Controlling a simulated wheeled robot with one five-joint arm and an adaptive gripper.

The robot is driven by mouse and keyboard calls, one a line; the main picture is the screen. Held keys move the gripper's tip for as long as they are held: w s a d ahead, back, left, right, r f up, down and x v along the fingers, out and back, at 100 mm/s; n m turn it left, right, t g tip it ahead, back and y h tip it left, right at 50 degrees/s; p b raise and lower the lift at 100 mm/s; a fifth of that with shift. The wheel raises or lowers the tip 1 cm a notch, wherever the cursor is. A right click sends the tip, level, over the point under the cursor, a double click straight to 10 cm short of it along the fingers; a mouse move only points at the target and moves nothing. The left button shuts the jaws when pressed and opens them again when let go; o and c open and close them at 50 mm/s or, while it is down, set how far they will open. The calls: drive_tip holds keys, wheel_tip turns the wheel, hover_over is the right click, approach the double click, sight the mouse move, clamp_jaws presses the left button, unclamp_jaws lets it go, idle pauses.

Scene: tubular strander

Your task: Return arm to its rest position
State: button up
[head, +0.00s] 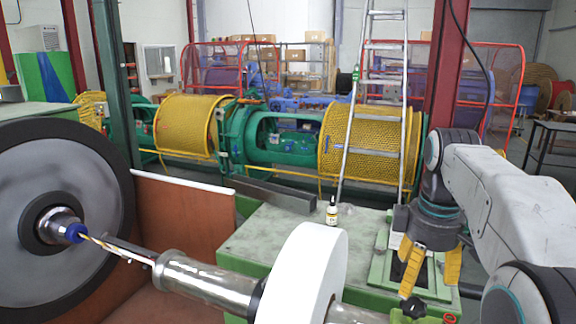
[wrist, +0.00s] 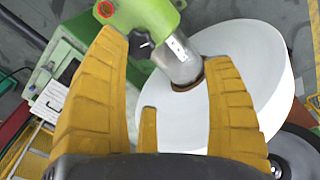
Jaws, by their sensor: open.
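My arm (head: 510,190) reaches in from the right side of the head view and bends down at its wrist. My gripper (head: 430,284) hangs below the wrist with its yellow fingers pointing down and apart, over the green machine bed. In the wrist view my gripper (wrist: 163,50) is open, with nothing held between its fingers. A white roll (wrist: 245,75) on a metal shaft and a green housing end (wrist: 145,15) show beyond the fingers. I cannot tell the exact gap to them.
The white roll (head: 305,275) stands left of my gripper. A small dropper bottle (head: 332,211) stands on the green bench top (head: 285,235). A large grey wheel (head: 85,200) fills the left. A ladder (head: 365,100) leans against the yellow-caged strander (head: 365,145) behind.

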drive_tip(key=s+a+f+m+t+b, duration=0.1)
drive_tip(key=s+a+f+m+t, duration=0.1)
drive_tip(key=s+f, duration=0.4)
drive_tip(key=s+a+f+m+t+b, duration=0.1)
drive_tip(key=s+a+f+m, duration=0.3)
drive_tip(key=s, duration=0.9)
wheel_tip(320, 180, down, 3)
drive_tip(key=shift+s+a+f+m+t+b, duration=0.35)
drive_tip(key=shift+m+b, duration=0.3)
drive_tip(key=shift+m, duration=0.55)
